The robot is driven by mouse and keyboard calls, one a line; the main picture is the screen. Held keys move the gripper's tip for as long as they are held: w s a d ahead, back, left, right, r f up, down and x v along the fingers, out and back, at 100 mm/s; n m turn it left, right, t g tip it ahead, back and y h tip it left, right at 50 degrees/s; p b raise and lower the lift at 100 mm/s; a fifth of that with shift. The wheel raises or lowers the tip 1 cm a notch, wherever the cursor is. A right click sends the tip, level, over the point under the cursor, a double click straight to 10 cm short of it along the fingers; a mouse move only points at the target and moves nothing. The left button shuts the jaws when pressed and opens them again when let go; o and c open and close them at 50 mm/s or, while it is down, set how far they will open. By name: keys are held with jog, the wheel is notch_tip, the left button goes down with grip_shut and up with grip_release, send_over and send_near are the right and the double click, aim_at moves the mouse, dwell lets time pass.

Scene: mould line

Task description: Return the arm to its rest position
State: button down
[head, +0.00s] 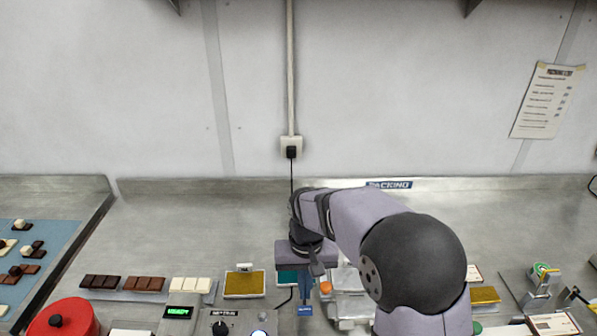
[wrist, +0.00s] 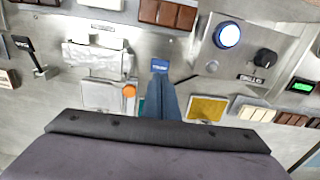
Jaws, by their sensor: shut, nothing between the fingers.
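My gripper (head: 305,294) hangs fingers-down over the middle of the steel bench, in front of my bent arm. In the wrist view my gripper's blue-grey fingers (wrist: 161,82) are together, with nothing between them. Their tips show just beside a small blue label (wrist: 158,65) on the bench front. Height above the bench cannot be told. My arm hides part of the bench to the right in the head view.
A gold-topped pad (head: 244,284) and chocolate bars (head: 144,284) lie left of my gripper. A white wrapped block (head: 347,283) and orange knob (head: 326,287) are close on its right. A red pot (head: 62,318) stands front left. The back bench is clear.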

jog(key=shift+w+a+f+n, duration=0.1)
jog(key=shift+w+n, duration=0.25)
jog(key=shift+n, duration=0.75)
jog(key=s+f, duration=0.1)
jog(key=s+d+f, duration=0.1)
jog(key=s, duration=0.1)
jog(key=s+f, duration=0.2)
jog(key=shift+d, duration=0.3)
jog(key=shift+n+g, duration=0.3)
jog(key=shift+g, duration=0.3)
jog(key=s+d, duration=0.1)
jog(key=s, duration=0.1)
jog(key=s+f, duration=0.1)
jog(key=s, duration=0.1)
jog(key=s+d, duration=0.1)
jog(key=s, duration=0.1)
jog(key=shift+s+d+f, duration=0.15)
jog(key=shift+d+f, duration=0.15)
jog(key=shift+d, duration=0.05)
jog(key=s+d+r+m+t, duration=0.1)
jog(key=s+d+r+m, duration=0.2)
jog(key=s+d, duration=0.4)
jog(key=shift+d+r, duration=0.45)
jog(key=shift+d, duration=0.35)
jog(key=shift+s, duration=0.1)
